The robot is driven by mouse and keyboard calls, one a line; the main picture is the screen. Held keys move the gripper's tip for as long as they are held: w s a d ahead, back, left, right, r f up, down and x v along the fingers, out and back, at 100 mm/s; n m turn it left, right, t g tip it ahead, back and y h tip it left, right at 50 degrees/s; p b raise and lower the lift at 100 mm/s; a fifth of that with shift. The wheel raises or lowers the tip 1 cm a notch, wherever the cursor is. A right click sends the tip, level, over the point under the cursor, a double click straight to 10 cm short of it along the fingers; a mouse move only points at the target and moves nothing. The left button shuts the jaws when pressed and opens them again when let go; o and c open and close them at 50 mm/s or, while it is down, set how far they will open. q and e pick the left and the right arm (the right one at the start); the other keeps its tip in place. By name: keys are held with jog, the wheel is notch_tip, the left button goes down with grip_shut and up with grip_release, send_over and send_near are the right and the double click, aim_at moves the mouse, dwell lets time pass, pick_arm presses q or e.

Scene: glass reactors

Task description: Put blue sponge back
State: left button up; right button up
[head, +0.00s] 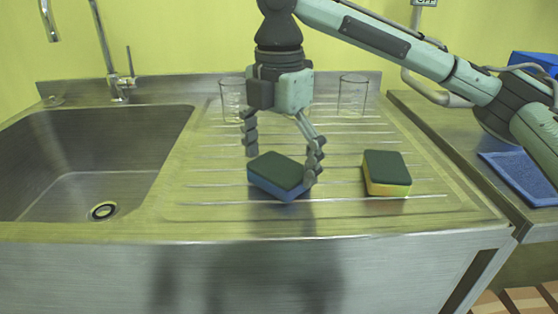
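The blue sponge (278,178), with a dark scouring top, lies on the ridged steel drainboard (220,202) in the middle of the head view. My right gripper (283,168) points down over it with its fingers spread wide. One finger is by the sponge's back left corner and the other is at its right end. I cannot tell whether either finger touches it. A yellow sponge (387,175) with a dark green top lies apart to the right on the drainboard. My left gripper is not in view.
Two clear glass beakers (233,98) (352,95) stand at the back of the drainboard. The sink basin (80,150) and tap (122,82) are at the left. A blue tray or mat (522,175) lies on the right-hand counter. The drainboard's front left part is clear.

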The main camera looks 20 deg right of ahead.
aim_at(279, 166)
jog(key=shift+r, duration=0.55)
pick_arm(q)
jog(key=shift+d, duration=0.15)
pick_arm(e)
notch_tip(279, 166, up, 11)
dwell(0.3)
